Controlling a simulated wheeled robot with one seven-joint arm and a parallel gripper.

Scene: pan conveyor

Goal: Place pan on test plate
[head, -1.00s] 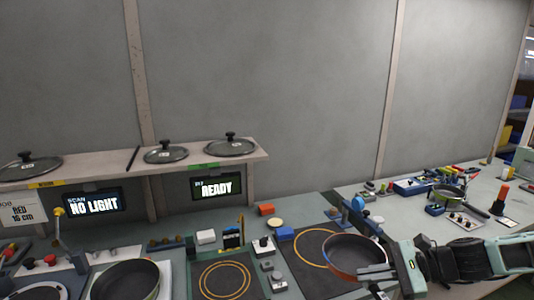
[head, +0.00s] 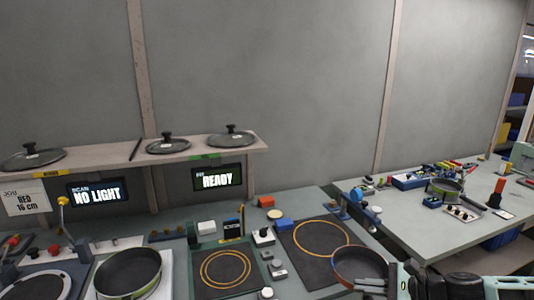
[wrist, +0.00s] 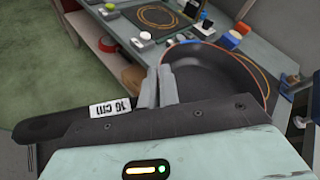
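A dark pan with a reddish rim (head: 360,264) is at the lower right of the head view, held near the front edge of the counter. In the wrist view its bowl (wrist: 225,75) lies beyond my fingers, and its black handle (wrist: 60,128) carries a "16 cm" label. My gripper (wrist: 160,88) appears shut on the handle. Two dark square plates with orange rings lie on the counter: a left one (head: 206,288) and a right one (head: 293,250). I cannot tell which is the test plate. The pan overlaps the right plate's near corner in the picture.
Another dark pan (head: 128,272) sits on a pale plate at left. Small blocks and fixtures stand around the square plates, including a blue block (head: 284,225). A shelf (head: 100,165) with several lids runs above two screens reading NO LIGHT and READY. Another table (head: 420,235) holds clutter.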

